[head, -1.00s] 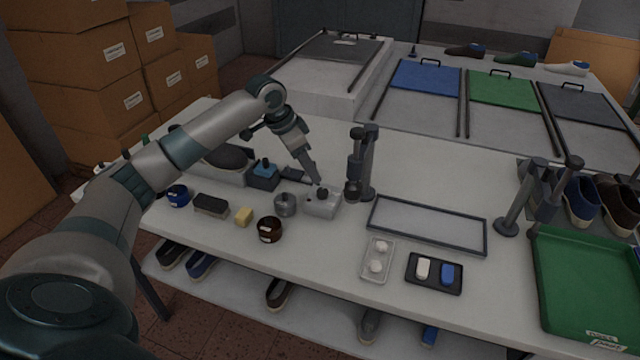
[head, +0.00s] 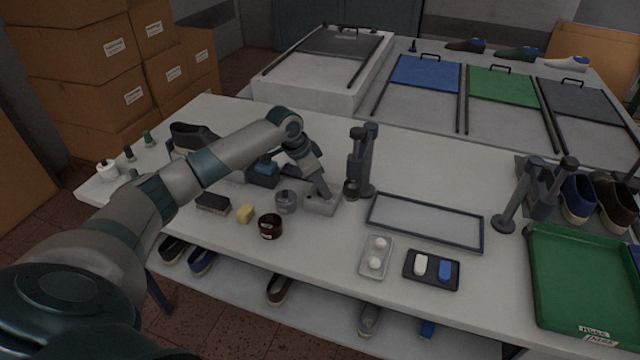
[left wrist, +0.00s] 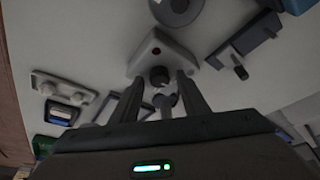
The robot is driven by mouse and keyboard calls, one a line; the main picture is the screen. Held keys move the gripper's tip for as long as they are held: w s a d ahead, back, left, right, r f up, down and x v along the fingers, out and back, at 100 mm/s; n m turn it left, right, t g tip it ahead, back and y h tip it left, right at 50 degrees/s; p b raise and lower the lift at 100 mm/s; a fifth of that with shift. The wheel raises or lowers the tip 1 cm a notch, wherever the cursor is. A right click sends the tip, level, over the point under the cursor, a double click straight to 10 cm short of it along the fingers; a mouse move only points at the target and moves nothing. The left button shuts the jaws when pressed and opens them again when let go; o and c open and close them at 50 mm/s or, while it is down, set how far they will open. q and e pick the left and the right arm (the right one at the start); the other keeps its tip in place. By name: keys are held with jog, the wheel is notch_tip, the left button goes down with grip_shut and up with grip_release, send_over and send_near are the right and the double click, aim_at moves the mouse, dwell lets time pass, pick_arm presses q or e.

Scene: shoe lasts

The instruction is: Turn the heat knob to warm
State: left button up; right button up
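The heat unit (head: 318,206) is a small pale grey box on the table. My left gripper (head: 328,194) reaches down to the box from above. In the left wrist view its two fingers (left wrist: 160,82) are apart, with the knob between or just beyond their tips; I cannot tell whether they touch it. In the head view the gripper hides the knob. Any knob markings are too small to read. My right gripper is not in view.
A grey metal pot (head: 286,201) and a brown jar (head: 270,226) stand left of the box. A dark upright stand (head: 362,165) is close on its right. A framed tray (head: 425,222) lies further right.

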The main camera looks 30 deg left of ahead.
pick_arm(q)
jog(key=c, duration=0.9)
jog(key=shift+o, duration=0.2)
jog(key=shift+m, duration=0.4)
jog(key=shift+w+a+m+g+h, duration=0.15)
jog(key=shift+m+g+h, duration=0.2)
jog(key=shift+m, duration=0.55)
jog(key=m+g+h+b, duration=0.1)
jog(key=m, duration=0.2)
jog(key=shift+w+f+m, duration=0.1)
jog(key=shift+m, duration=0.2)
jog(key=m+g+b, duration=0.1)
jog(key=m+b, duration=0.1)
jog(key=m, duration=0.1)
jog(key=shift+w+h+b, duration=0.15)
jog(key=shift+h+b, duration=0.1)
jog(key=shift+b, duration=0.05)
jog(key=shift+m+g+b, duration=0.55)
jog(key=shift+m+b, duration=0.05)
jog(key=shift+m, duration=0.7)
